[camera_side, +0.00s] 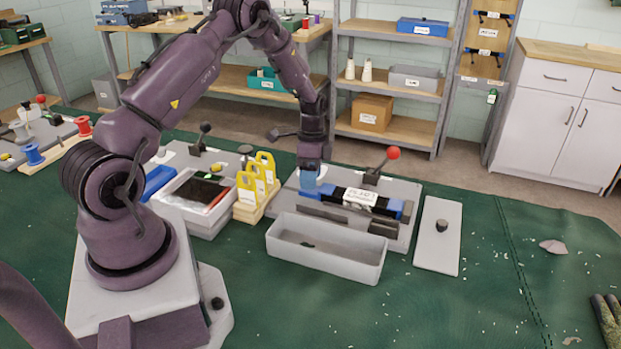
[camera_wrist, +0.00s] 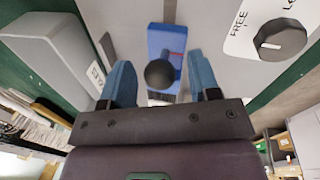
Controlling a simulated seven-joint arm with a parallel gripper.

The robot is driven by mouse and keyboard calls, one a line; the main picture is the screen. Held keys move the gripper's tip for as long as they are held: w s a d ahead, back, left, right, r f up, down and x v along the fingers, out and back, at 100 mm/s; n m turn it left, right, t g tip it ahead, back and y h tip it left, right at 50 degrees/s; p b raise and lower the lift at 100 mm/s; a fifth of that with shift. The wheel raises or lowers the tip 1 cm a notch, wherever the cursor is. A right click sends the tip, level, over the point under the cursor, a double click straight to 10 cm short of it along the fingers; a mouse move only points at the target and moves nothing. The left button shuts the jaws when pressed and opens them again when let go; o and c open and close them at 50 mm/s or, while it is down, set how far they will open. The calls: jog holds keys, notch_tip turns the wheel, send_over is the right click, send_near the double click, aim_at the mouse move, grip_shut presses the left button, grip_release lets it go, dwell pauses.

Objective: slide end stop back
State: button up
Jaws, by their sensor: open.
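A blue block (camera_wrist: 165,42) with a round black knob (camera_wrist: 160,74) shows in the wrist view; I take it as the end stop. My gripper (camera_wrist: 161,62) is open, with one blue finger on each side of the knob. A dark bar with blue parts and a white label (camera_side: 360,197) lies along the fixture.
A lever with a red ball (camera_side: 392,152) stands behind the bar. A grey open tray (camera_side: 328,262) sits in front. A grey plate with a black knob (camera_side: 438,235) lies right. Yellow holders (camera_side: 247,190) stand close left. A dial marked FREE (camera_wrist: 280,38) shows in the wrist view.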

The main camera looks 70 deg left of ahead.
jog(key=shift+d+f, duration=0.1)
jog(key=shift+f, duration=0.3)
jog(key=shift+c, duration=0.4)
grip_shut()
jog(key=shift+s+a, duration=2.25)
jog(key=shift+s, duration=0.05)
jog(key=shift+c, duration=0.9)
grip_release()
jog(key=shift+s+a, duration=0.1)
jog(key=shift+o, duration=1.3)
notch_tip(320, 180, up, 13)
jog(key=w+a, duration=0.1)
jog(key=a, duration=0.1)
jog(key=shift+w, duration=0.3)
